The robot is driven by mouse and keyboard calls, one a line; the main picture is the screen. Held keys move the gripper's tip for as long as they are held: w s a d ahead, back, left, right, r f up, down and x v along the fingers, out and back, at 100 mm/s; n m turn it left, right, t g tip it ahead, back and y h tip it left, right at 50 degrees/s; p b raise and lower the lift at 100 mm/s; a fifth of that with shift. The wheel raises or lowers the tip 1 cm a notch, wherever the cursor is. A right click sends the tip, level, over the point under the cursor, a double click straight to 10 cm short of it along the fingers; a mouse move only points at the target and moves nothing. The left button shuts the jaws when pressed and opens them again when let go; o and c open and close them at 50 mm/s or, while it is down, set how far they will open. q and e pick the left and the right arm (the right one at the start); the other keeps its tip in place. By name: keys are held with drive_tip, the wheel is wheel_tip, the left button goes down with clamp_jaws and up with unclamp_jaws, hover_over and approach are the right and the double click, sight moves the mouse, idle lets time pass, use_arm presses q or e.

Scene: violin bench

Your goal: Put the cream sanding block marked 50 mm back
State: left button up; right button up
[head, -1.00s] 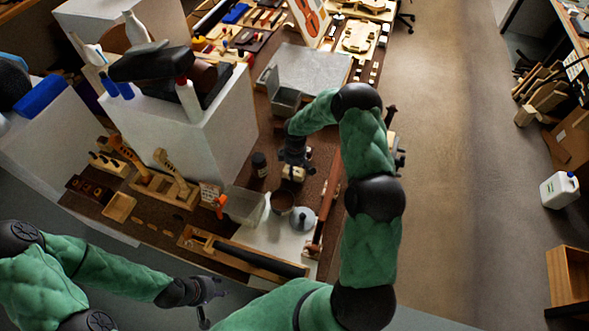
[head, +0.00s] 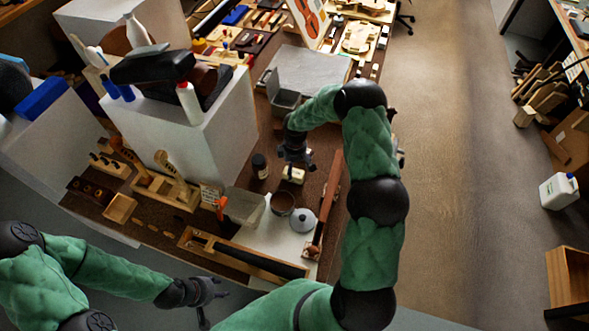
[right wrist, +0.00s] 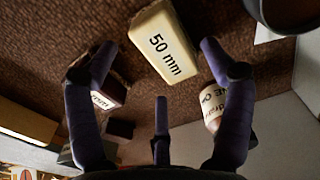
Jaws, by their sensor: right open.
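The cream sanding block marked 50 mm (right wrist: 165,42) lies on the brown bench surface. In the head view the block (head: 293,175) is just below my right gripper (head: 297,158). In the right wrist view my right gripper (right wrist: 150,60) is open, its fingers spread to either side of the block's near end, with nothing held. A dark block (right wrist: 108,93) with partly hidden "mm" lettering is behind the left finger. My left gripper (head: 211,300) is empty beyond the bench's front edge, its fingers apart.
A dark jar (head: 260,166) stands left of the cream block.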

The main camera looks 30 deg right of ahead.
sight(295, 170)
wheel_tip(295, 170, up, 9)
drive_tip(key=p, duration=0.1)
